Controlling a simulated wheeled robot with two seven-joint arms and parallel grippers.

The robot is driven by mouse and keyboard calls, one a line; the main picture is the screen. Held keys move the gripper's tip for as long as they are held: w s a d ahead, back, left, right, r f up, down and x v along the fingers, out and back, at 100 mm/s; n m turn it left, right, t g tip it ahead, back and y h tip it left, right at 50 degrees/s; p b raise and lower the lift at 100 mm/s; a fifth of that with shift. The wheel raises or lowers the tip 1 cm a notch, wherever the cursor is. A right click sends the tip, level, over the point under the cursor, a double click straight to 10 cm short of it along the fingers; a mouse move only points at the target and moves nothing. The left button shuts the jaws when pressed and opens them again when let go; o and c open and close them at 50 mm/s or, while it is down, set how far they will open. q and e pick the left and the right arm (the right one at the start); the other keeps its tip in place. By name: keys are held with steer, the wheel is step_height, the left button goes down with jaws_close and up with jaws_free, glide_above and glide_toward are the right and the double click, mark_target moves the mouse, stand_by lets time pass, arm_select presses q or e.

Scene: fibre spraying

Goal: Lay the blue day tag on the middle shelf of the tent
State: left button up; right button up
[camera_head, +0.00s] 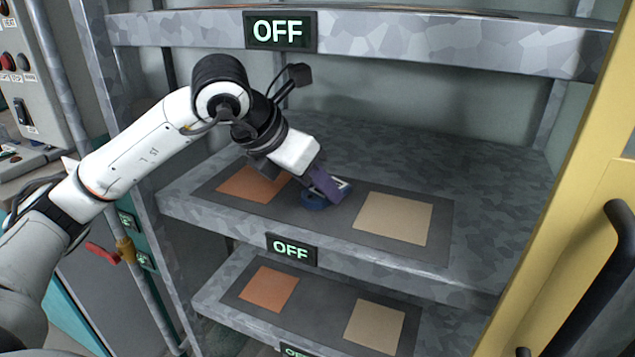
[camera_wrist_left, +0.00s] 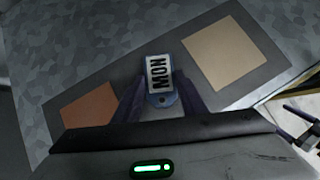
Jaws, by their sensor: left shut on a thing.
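The blue day tag (camera_wrist_left: 165,98), with a white label reading MON, lies between the fingers of my left gripper (camera_wrist_left: 160,92) in the left wrist view. In the head view my left gripper (camera_head: 322,186) reaches in from the left and is shut on the tag (camera_head: 315,202), low over the dark mat of the shelf (camera_head: 480,190) between two sheets. I cannot tell whether the tag touches the mat. This shelf lies between an upper and a lower one. A dark, purplish shape at the right edge of the wrist view may be my right gripper (camera_wrist_left: 300,122).
An orange sheet (camera_head: 252,184) and a beige sheet (camera_head: 393,217) lie on the mat. An OFF sign (camera_head: 291,250) is on this shelf's front edge. The upper shelf edge (camera_head: 400,38) is above my arm. A yellow door (camera_head: 580,215) with a black handle stands at the right.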

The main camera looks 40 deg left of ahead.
arm_select(q)
steer(key=o, duration=1)
steer(key=shift+r+p, duration=0.2)
steer(key=shift+p, duration=0.15)
steer(key=shift+s+r, duration=0.25)
steer(key=s+b, duration=0.2)
steer(key=s, duration=0.1)
steer(key=s+a+b, duration=0.1)
steer(key=s+b, duration=0.2)
steer(key=s, duration=0.1)
steer(key=s+b, duration=0.3)
steer(key=shift+s+a+f, duration=0.15)
steer(key=shift+a+f, duration=0.05)
steer(key=shift+a, duration=0.2)
steer(key=shift+s+a+r+b, duration=0.1)
steer(key=shift+s+r+b, duration=0.05)
steer(key=shift+s+b, duration=0.5)
steer(key=shift+s+r, duration=0.2)
steer(key=shift+s, duration=0.1)
arm_select(e)
steer(key=shift+m+t+y, duration=0.3)
steer(key=shift+m+t, duration=0.1)
steer(key=shift+m, duration=0.1)
steer(key=f, duration=0.2)
steer(key=a+f, duration=0.1)
steer(key=f, duration=0.1)
steer(key=shift+w+f, duration=0.1)
steer(key=shift+f, duration=0.05)
